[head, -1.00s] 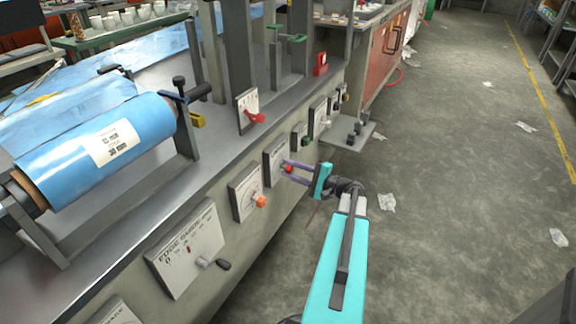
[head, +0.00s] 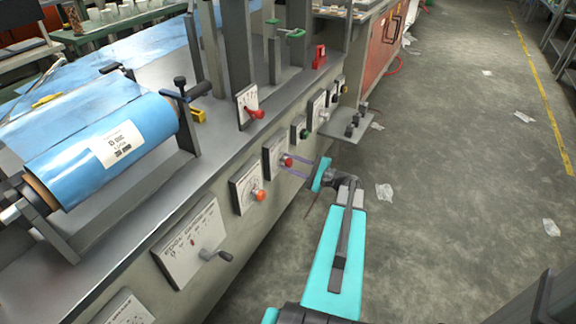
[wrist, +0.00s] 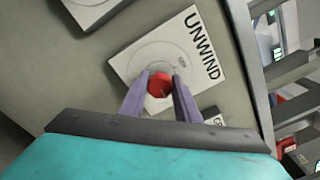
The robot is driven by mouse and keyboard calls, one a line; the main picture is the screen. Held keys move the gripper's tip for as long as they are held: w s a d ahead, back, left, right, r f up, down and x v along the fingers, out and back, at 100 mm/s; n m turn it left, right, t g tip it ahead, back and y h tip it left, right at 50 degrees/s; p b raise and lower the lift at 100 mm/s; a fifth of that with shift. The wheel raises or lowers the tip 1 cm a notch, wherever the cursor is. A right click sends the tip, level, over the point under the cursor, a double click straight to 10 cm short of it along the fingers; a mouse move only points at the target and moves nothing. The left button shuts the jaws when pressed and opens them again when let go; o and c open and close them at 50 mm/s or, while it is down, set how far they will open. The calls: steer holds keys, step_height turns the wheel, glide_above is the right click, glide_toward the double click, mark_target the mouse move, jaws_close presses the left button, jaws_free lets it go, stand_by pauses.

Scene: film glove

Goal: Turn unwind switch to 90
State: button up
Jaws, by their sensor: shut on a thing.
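The unwind switch is a red knob (wrist: 160,85) on a white plate labelled UNWIND (wrist: 192,40) in the wrist view. In the head view its red knob (head: 286,161) shows on the machine's front panel. My gripper (wrist: 160,92) is shut on the red knob, with one purple finger on each side of it. It also shows in the head view (head: 294,162), reaching the panel from the right. The dial marks around the knob are too faint to read, so I cannot tell its angle.
An orange knob (head: 259,195) on its plate sits left of the unwind switch. The edge guide plate (head: 186,246) with a crank is further left. A green button (head: 304,133) is to the right. The concrete floor (head: 450,220) beside the machine is mostly open.

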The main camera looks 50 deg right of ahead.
steer(key=o, duration=1)
steer(key=shift+a, duration=0.1)
steer(key=shift+o, duration=0.2)
steer(key=p+v, duration=0.1)
steer(key=v, duration=1.2)
steer(key=shift+s+p, duration=0.35)
steer(key=shift+s, duration=0.05)
